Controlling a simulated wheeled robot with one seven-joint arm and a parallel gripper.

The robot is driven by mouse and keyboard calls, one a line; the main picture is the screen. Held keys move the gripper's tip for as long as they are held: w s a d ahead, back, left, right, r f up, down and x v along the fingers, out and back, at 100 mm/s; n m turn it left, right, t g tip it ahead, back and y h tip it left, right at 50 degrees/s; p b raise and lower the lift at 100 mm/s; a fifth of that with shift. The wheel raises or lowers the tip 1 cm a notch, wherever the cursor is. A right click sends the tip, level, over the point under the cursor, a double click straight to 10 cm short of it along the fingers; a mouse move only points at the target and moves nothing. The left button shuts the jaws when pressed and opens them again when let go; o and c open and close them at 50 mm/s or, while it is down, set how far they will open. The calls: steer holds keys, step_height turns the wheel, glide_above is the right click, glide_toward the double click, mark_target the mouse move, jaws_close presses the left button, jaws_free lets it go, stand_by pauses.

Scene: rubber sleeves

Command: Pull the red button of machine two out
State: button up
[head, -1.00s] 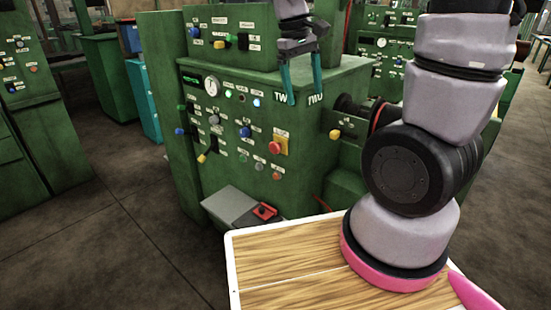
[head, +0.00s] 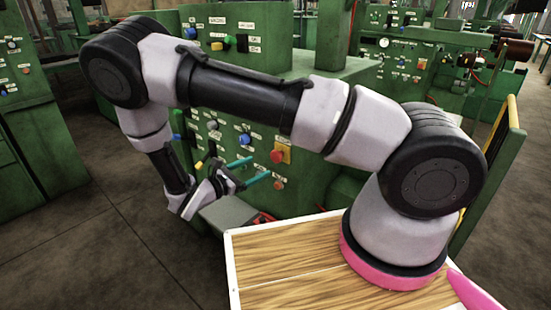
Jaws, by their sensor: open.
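Machine two (head: 320,190) is the green cabinet ahead; my arm covers much of its front and its name label. A red button (head: 276,156) sits on a yellow plate (head: 285,146) on the front panel. A smaller red button (head: 279,184) is below it. My gripper (head: 261,167) is open and empty, with its two teal fingers pointing right toward the panel. The fingertips are just left of and below the red button on the yellow plate. I cannot tell the gap in depth between fingertips and panel.
A blue knob (head: 245,138) and a grey knob (head: 212,125) are on the panel near my gripper. A grey box (head: 230,212) juts out low at the machine's foot. Another green machine (head: 30,130) stands at the left. The floor (head: 120,235) at front left is clear.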

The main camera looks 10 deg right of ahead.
mark_target(274, 158)
steer(key=shift+n+t, duration=0.5)
steer(key=x, duration=0.7)
steer(key=f+x, duration=0.1)
steer(key=x, duration=0.2)
steer(key=shift+w, duration=0.25)
